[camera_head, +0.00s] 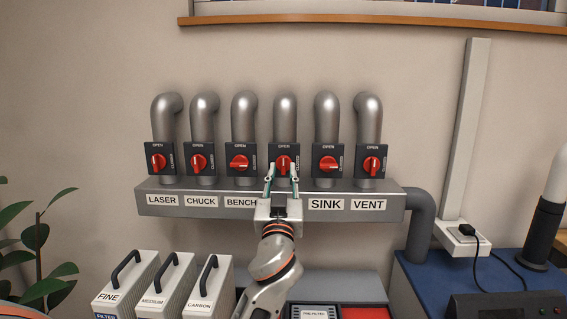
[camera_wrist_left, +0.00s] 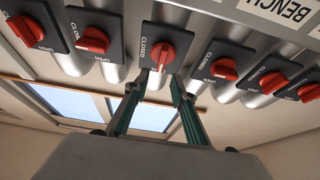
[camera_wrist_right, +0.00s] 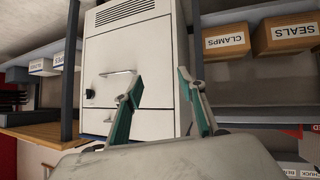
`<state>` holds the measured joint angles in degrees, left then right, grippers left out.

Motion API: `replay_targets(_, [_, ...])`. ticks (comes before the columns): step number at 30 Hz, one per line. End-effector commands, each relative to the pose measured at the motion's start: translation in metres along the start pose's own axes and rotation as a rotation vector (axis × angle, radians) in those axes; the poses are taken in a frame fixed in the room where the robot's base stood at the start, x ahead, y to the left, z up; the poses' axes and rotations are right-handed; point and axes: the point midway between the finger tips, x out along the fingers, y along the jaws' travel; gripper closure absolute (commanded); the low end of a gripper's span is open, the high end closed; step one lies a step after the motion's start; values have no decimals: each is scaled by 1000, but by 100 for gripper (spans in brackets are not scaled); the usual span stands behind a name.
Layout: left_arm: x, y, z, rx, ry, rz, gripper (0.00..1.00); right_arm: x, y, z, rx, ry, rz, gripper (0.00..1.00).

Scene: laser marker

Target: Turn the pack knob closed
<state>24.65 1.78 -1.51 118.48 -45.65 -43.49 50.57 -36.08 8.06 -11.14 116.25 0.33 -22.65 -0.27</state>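A row of red knobs on black plates runs along the duct, each marked OPEN at the top and CLOSED at the right. The knob between BENCH and SINK (camera_head: 283,162) has its handle upright, in line with OPEN; its name label is hidden behind my left gripper. In the left wrist view this knob (camera_wrist_left: 160,50) is at top middle. My left gripper (camera_head: 282,171) is open, its fingertips apart on either side of the handle's lower end; I cannot tell whether they touch it. My right gripper (camera_wrist_right: 165,90) is open and empty, facing a white cabinet.
The BENCH knob (camera_head: 239,162) and SINK knob (camera_head: 328,164) sit close on either side, handles horizontal. The LASER, CHUCK and VENT handles are upright. Filter boxes (camera_head: 160,285) stand below left. The right wrist view shows the white cabinet (camera_wrist_right: 125,70) and shelf boxes (camera_wrist_right: 226,40).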

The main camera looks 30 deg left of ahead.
Motion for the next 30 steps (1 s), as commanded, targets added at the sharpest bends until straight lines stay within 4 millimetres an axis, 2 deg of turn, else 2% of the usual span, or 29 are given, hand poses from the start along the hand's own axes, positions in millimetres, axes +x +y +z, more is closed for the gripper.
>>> replay_targets(3, [19, -1, -2, 3, 3, -1, 75, -2, -1, 1, 2, -3, -3, 60])
replay_targets(9, [37, 0, 0, 2, 0, 1, 75, -2, -4, 4, 5, -11, -9, 60])
replay_targets(19, [40, 0, 1, 1, -2, 1, 75, -2, -5, 2, 6, -6, -10, 60])
replay_targets(22, [40, 0, 1, 1, -2, 1, 100, -2, -4, 0, 5, -3, -9, 60])
replay_targets(30, [40, 0, 1, 5, -2, 3, 100, 0, -2, -6, 4, 8, -5, 60])
